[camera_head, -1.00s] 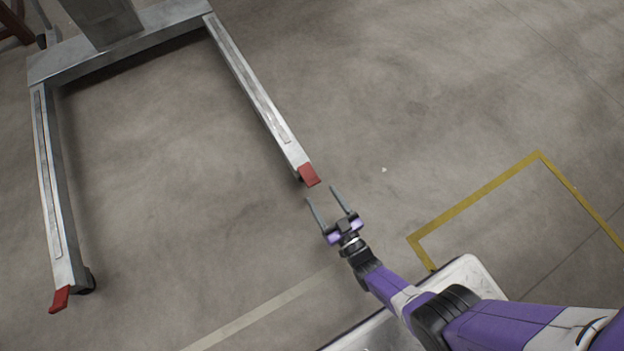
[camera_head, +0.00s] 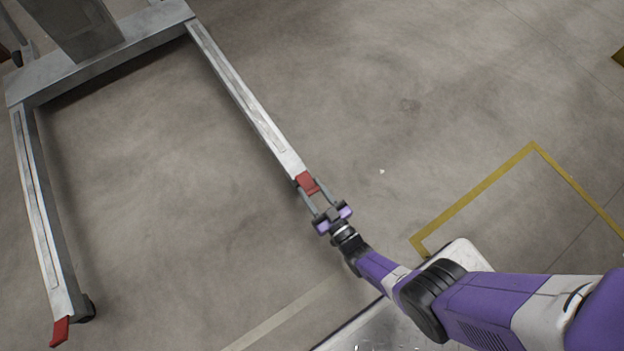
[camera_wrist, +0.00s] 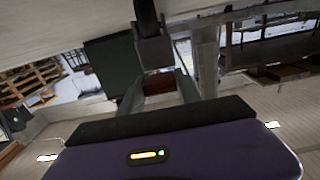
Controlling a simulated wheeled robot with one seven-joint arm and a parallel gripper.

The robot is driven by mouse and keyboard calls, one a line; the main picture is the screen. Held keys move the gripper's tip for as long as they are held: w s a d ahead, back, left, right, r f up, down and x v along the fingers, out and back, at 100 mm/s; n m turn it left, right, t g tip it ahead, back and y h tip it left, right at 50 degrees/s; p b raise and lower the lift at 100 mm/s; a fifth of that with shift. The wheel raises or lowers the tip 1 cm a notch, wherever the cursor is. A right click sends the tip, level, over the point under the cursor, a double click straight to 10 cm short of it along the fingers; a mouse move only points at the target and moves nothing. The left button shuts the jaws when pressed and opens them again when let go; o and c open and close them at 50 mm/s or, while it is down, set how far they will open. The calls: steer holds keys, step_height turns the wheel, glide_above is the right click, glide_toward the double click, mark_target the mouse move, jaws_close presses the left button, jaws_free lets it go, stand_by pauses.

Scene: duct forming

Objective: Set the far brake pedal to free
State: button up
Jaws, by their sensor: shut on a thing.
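A red brake pedal (camera_head: 307,182) sits at the end of the right leg (camera_head: 250,105) of a grey metal frame. My gripper (camera_head: 309,191) has its two fingers on either side of this pedal and is shut on it. In the wrist view the dark red pedal (camera_wrist: 160,86) shows between the fingers, partly shaded. I cannot tell the exact angle of the held pedal.
A crossbeam (camera_head: 110,52) joins both legs at the back, below an upright column. A dark caster shows by the left pedal. The floor (camera_head: 170,180) between the legs is clear. A yellow floor marking (camera_head: 475,190) lies to the right.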

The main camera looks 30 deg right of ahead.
mark_target(312, 189)
jaws_close()
steer(key=shift+r, duration=0.15)
steer(key=r+g+p, duration=0.1)
steer(key=p, duration=0.2)
steer(key=shift+s, duration=0.1)
steer(key=r+g+p, duration=0.1)
steer(key=p, duration=0.3)
steer(key=shift+r+g+p, duration=0.15)
steer(key=shift+g+p, duration=0.15)
steer(key=g+p, duration=0.1)
steer(key=p, duration=0.1)
steer(key=r+g+p, duration=0.1)
steer(key=p, duration=0.2)
steer(key=shift+w+g, duration=0.2)
steer(key=shift+g, duration=0.1)
steer(key=shift+w+r+g+p, duration=0.1)
steer(key=shift+r+g+p, duration=0.1)
steer(key=shift+g+p, duration=0.7)
steer(key=shift+p, duration=0.45)
steer(key=shift+w, duration=0.1)
